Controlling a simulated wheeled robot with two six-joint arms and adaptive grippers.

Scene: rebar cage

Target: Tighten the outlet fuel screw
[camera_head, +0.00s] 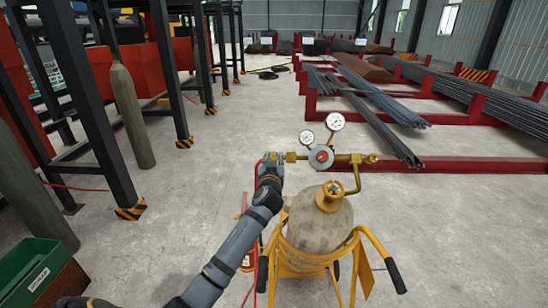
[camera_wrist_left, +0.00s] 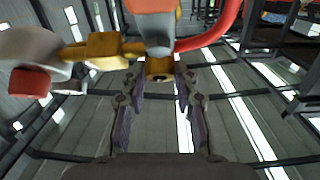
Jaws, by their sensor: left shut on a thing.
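The outlet fuel screw appears to be the small brass fitting at the left end of the regulator (camera_head: 291,157), where a red hose (camera_head: 254,210) joins. My left gripper (camera_head: 270,164) is at that end and partly hides it. In the left wrist view, the fingertips of my left gripper (camera_wrist_left: 159,75) are on either side of a brass nut, the outlet fuel screw (camera_wrist_left: 160,68), and are shut on it. The red hose (camera_wrist_left: 219,32) curves away right. Two round gauges (camera_head: 336,122) and a red knob (camera_head: 321,157) are on the regulator. My right gripper is not in view.
The regulator sits above a tan gas cylinder (camera_head: 318,221) on a yellow cart (camera_head: 303,264) with black handles. Red racks with steel bars (camera_head: 385,101) are at back right. Dark steel posts (camera_head: 172,75) and a grey cylinder (camera_head: 131,117) stand left.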

